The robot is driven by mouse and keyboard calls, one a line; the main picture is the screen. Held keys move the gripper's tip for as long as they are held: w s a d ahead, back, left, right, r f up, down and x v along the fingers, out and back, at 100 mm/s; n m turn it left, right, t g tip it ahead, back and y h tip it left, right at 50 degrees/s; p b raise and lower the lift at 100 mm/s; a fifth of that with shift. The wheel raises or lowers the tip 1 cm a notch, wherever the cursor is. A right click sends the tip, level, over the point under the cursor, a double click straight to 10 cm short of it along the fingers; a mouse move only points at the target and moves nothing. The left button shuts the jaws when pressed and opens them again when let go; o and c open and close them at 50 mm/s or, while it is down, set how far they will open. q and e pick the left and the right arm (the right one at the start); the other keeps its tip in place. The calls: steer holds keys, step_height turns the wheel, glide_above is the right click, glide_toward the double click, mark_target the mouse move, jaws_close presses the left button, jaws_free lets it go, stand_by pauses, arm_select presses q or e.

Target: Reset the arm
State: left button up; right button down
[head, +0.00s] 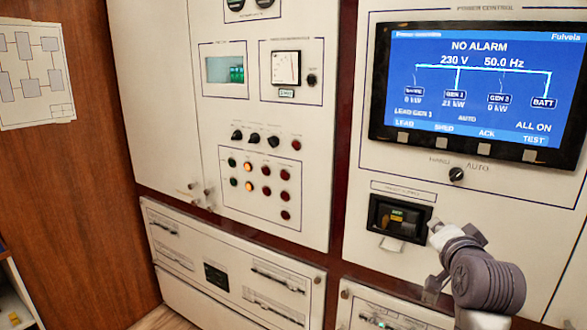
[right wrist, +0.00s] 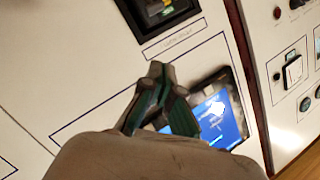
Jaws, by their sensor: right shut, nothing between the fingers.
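My right gripper (head: 436,232) is at the lower right of the head view, just right of a black-framed breaker recess (head: 385,217) in the white power control panel. In the right wrist view its fingers (right wrist: 157,70) are together with nothing between them. The recess also shows at the top of that view (right wrist: 160,12), beyond the fingertips and apart from them in the picture. Its inside is dark with a small green-yellow mark, and a pale tab hangs below it in the head view. My left gripper is in neither view.
A blue display (head: 480,85) reading NO ALARM is above the recess, with a HAND/AUTO knob (head: 456,174) between them. A panel of lamps and knobs (head: 262,180) stands to the left. A wooden wall (head: 85,180) is at far left.

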steer(key=s+a+f+n+g, duration=0.1)
steer(key=s+f+n+g, duration=0.1)
steer(key=s+f, duration=0.45)
steer(key=s+a+f+n+g+y, duration=0.1)
steer(key=s+a+f+n+g, duration=0.15)
steer(key=f, duration=0.65)
steer(key=s+a+f+n+g, duration=0.1)
steer(key=s+f+n, duration=0.1)
steer(key=s+f, duration=0.45)
steer(key=s+a+f+n+g+y, duration=0.1)
steer(key=s+a+f+n+g, duration=0.15)
steer(key=s+f, duration=0.55)
steer(key=s+a+f+n+g+y, duration=0.1)
steer(key=s+f+n+g, duration=0.35)
steer(key=s, duration=0.75)
step_height(320, 180, down, 28)
steer(key=s, duration=0.2)
steer(key=s+d+f+g, duration=0.2)
steer(key=s+f, duration=1.2)
steer(key=s, duration=0.2)
steer(key=shift+d+f+h, duration=0.3)
steer(key=shift+d, duration=0.05)
